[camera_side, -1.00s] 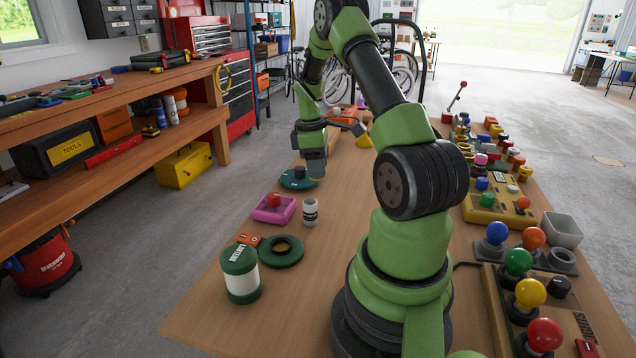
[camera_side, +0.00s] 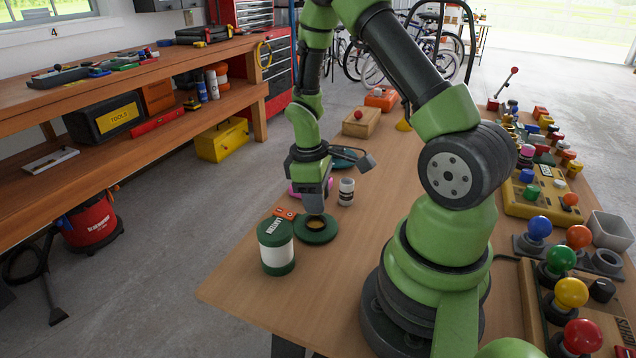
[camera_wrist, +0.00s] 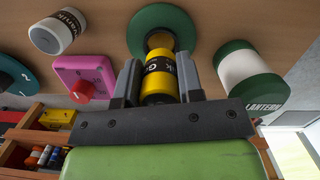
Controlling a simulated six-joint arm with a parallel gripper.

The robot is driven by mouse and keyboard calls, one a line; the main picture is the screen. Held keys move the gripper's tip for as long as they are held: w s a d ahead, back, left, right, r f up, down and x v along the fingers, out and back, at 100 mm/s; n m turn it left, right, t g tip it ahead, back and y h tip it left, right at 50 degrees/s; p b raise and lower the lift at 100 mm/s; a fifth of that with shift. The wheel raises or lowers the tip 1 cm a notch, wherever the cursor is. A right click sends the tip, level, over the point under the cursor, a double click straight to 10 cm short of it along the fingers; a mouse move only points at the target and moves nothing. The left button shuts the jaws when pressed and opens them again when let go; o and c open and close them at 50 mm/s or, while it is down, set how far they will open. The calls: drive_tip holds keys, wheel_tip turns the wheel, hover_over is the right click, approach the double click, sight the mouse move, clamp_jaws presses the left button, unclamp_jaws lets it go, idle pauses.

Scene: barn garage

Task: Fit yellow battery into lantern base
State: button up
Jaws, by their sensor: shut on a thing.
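My gripper (camera_side: 316,208) points down and is shut on the yellow battery (camera_wrist: 160,80), which has a black label band. In the wrist view the battery sits between the two grey fingers, its far end lined up with the lantern base (camera_wrist: 140,22). The base is a green disc with a brass-coloured middle socket; in the side view it (camera_side: 318,237) lies on the bench under the fingertips. I cannot tell whether the battery's end is above the socket or inside it. The green and white lantern body (camera_side: 276,250) stands beside the base, and shows in the wrist view (camera_wrist: 250,75).
A white battery (camera_side: 346,192) stands near the gripper. A pink box with a red button (camera_wrist: 85,78) and a teal disc (camera_side: 344,160) lie behind. A small orange item (camera_side: 285,213) lies by the base. Button boxes and coloured bulbs (camera_side: 570,292) fill the right side.

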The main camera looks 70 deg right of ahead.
drive_tip(key=shift+f, duration=1.35)
drive_tip(key=shift+f, duration=0.5)
idle(0.3)
drive_tip(key=o, duration=0.7)
drive_tip(key=shift+w+r, duration=0.2)
drive_tip(key=shift+r, duration=1.5)
drive_tip(key=shift+w+r, duration=0.2)
drive_tip(key=shift+r, duration=1.5)
drive_tip(key=shift+w+r, duration=0.2)
drive_tip(key=shift+r, duration=1.5)
drive_tip(key=shift+a+r, duration=0.1)
drive_tip(key=shift+r, duration=0.3)
